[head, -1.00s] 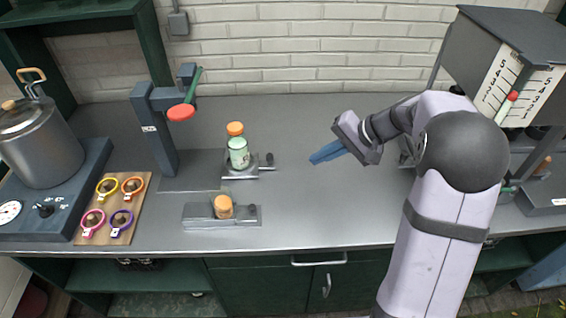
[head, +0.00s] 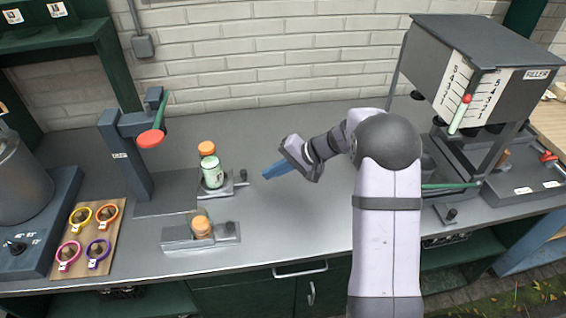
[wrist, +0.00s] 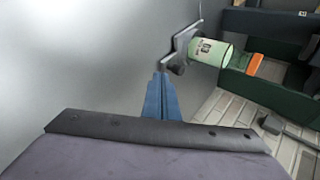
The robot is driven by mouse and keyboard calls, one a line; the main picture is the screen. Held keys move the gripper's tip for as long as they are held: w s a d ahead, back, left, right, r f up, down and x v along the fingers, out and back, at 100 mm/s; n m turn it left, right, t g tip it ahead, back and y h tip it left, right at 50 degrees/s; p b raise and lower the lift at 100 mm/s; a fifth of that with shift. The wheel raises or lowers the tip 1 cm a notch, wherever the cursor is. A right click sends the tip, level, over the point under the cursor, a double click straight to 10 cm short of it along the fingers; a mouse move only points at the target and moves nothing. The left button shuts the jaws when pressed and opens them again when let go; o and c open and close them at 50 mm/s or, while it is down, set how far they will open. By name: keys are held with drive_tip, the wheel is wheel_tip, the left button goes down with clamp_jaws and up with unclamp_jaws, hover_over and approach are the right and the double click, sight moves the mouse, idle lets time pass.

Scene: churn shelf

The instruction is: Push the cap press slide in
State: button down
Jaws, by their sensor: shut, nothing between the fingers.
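The cap press (head: 128,165) is a dark post with a red pad (head: 150,138) and a green lever, at the left in the head view. Its slide (head: 226,187) sits to the right of the post, clear of the pad. A pale green jar (head: 212,175) with an orange cap stands upright on the slide. A dark knob (head: 243,175) is at the slide's right end; it also shows in the wrist view (wrist: 178,68). My gripper (head: 267,176) has blue fingers, shut and empty, just right of the knob. In the wrist view the fingertips (wrist: 161,76) appear close beside the knob; contact is unclear.
A grey tray (head: 180,240) holding an orange cap (head: 201,226) lies in front of the slide. A wooden board (head: 104,250) with several coloured rings is at the left. The filler (head: 480,65) stands at the right. The counter in front of my gripper is clear.

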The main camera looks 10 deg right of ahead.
sight(217, 174)
drive_tip(key=shift+w+a+f+p, duration=0.15)
drive_tip(key=shift+w+a+p, duration=0.2)
drive_tip(key=shift+a, duration=0.35)
drive_tip(key=shift+w+a+f+p, duration=0.2)
drive_tip(key=shift+w+a+p, duration=0.2)
drive_tip(key=shift+a, duration=0.35)
drive_tip(key=shift+w+a+f+p, duration=0.15)
drive_tip(key=shift+w+a+p, duration=0.2)
drive_tip(key=shift+a, duration=0.35)
drive_tip(key=shift+a, duration=0.15)
drive_tip(key=a+b, duration=0.5)
drive_tip(key=a, duration=0.7)
drive_tip(key=shift+s+r, duration=0.1)
drive_tip(key=shift+r, duration=0.05)
drive_tip(key=shift+a, duration=0.1)
drive_tip(key=shift+b, duration=0.3)
